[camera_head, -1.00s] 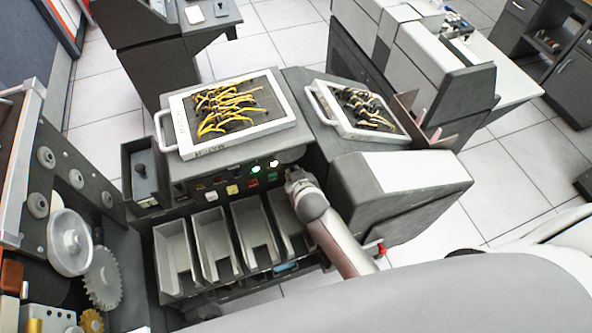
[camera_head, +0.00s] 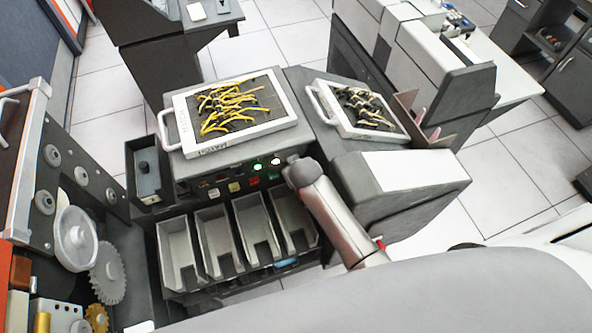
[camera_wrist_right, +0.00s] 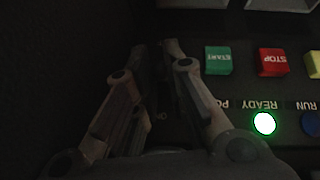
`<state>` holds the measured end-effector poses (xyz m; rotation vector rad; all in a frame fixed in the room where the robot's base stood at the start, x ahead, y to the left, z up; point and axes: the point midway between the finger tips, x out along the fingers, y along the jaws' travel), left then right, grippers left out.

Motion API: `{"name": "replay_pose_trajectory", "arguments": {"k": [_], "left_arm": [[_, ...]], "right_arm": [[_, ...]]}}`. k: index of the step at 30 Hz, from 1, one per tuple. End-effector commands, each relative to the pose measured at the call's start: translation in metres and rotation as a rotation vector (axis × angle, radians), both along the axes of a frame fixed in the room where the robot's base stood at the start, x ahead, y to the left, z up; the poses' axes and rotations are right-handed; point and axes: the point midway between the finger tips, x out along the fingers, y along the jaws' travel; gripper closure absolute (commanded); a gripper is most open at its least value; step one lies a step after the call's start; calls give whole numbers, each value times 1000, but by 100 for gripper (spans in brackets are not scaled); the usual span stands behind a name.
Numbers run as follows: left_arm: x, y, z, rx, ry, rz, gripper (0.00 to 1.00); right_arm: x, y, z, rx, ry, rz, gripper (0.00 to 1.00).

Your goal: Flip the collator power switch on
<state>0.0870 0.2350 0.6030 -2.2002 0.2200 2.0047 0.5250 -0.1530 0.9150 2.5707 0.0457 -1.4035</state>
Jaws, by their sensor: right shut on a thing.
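The collator (camera_head: 215,165) stands ahead with a dark front panel below its two tilted trays. On the panel a green lamp (camera_head: 257,166) and a white lamp (camera_head: 276,161) are lit. My right arm reaches the panel's right end, and its wrist hides the gripper in the head view. In the right wrist view my right gripper (camera_wrist_right: 164,47) is shut at the panel, left of the green START button (camera_wrist_right: 218,60). The power switch between its fingers is dark and mostly hidden, so its position cannot be told. A finger partly covers the power label. My left gripper is out of view.
The red STOP button (camera_wrist_right: 271,61) sits beside START, with the lit READY lamp (camera_wrist_right: 264,123) nearby. Several open card bins (camera_head: 215,240) lie under the panel. A grey side cabinet (camera_head: 400,190) stands close right of my arm. Gears (camera_head: 107,272) are at the left.

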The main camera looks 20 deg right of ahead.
Motion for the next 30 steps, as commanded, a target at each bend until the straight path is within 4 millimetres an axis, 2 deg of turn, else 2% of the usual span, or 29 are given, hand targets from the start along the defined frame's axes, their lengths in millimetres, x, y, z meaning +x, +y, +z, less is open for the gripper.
{"name": "replay_pose_trajectory", "arguments": {"k": [2, 3, 8, 20, 25, 30], "left_arm": [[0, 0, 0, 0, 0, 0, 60], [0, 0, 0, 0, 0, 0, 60], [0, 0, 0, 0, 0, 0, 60], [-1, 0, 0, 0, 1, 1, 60], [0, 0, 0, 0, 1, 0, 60], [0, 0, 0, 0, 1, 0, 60]], "right_arm": [[2, 0, 2, 1, -8, 1, 100], [2, 0, 2, 2, -8, 1, 86], [2, 0, 2, 1, -6, 1, 66], [-1, 0, 2, 0, -3, 0, 65], [-9, 2, 15, 1, -4, 1, 65], [-24, 4, 38, 1, -6, 0, 65]]}}
